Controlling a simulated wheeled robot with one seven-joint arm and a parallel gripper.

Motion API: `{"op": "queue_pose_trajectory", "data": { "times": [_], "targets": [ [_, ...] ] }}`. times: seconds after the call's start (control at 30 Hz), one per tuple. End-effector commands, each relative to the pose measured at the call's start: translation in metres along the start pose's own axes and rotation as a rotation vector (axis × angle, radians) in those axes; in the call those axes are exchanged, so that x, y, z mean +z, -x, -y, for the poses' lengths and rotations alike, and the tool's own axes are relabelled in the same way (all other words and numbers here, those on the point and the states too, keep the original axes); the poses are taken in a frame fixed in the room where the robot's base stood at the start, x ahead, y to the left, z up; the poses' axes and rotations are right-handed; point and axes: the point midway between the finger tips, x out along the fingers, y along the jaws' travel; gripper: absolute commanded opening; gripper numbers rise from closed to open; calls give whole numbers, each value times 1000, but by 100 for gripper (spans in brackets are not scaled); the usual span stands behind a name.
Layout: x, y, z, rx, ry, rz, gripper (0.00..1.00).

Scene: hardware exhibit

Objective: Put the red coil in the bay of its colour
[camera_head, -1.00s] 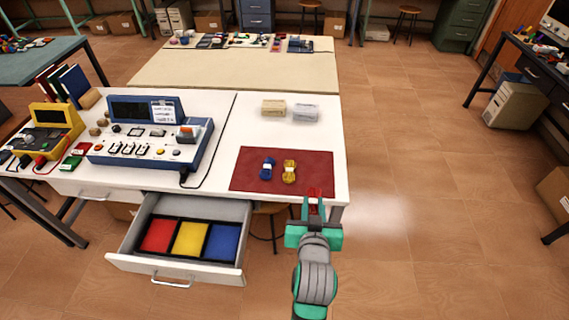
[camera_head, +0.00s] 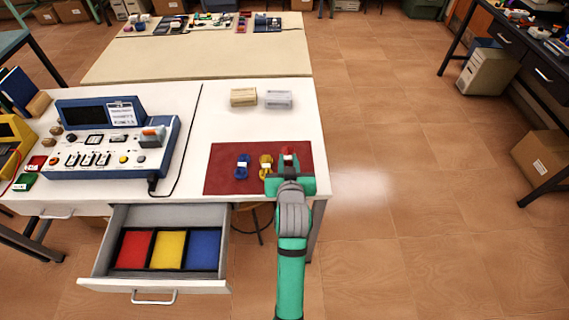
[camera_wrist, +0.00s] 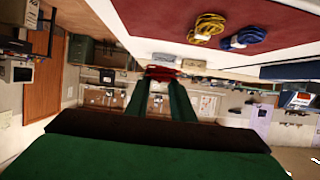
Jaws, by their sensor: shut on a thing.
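My gripper (camera_head: 288,163) is shut on the red coil (camera_head: 287,151), at the right part of the dark red mat (camera_head: 223,183) in the head view. In the wrist view the red coil (camera_wrist: 162,72) shows between the fingertips of my gripper (camera_wrist: 161,84). The blue coil (camera_head: 242,166) and the yellow coil (camera_head: 266,166) lie on the mat, left of my gripper. The open drawer holds a red bay (camera_head: 135,250) at left, a yellow bay (camera_head: 169,250) in the middle and a blue bay (camera_head: 204,250) at right. All three bays look empty.
The drawer (camera_head: 95,263) sticks out from the white table (camera_head: 232,128), left of my arm. A blue-edged instrument panel (camera_head: 113,142) with a cable stands on the table's left half. Two small blocks, one beige (camera_head: 243,97) and one grey (camera_head: 278,99), lie behind the mat.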

Motion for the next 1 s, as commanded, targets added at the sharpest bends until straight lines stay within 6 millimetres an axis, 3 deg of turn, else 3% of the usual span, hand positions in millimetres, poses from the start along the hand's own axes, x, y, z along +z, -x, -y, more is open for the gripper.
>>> {"op": "queue_pose_trajectory", "data": {
  "times": [0.1, 0.33, 0.63, 0.83, 1.0],
  "targets": [
    [9, -27, 2, -1, 0, 3, 0],
    [28, -63, 2, 3, -1, 1, 0],
    [38, -81, 2, 4, -1, 0, 0],
    [63, -90, 1, 4, -2, 1, 0],
    [64, -91, 1, 5, -2, -1, 0]
  ]
}}
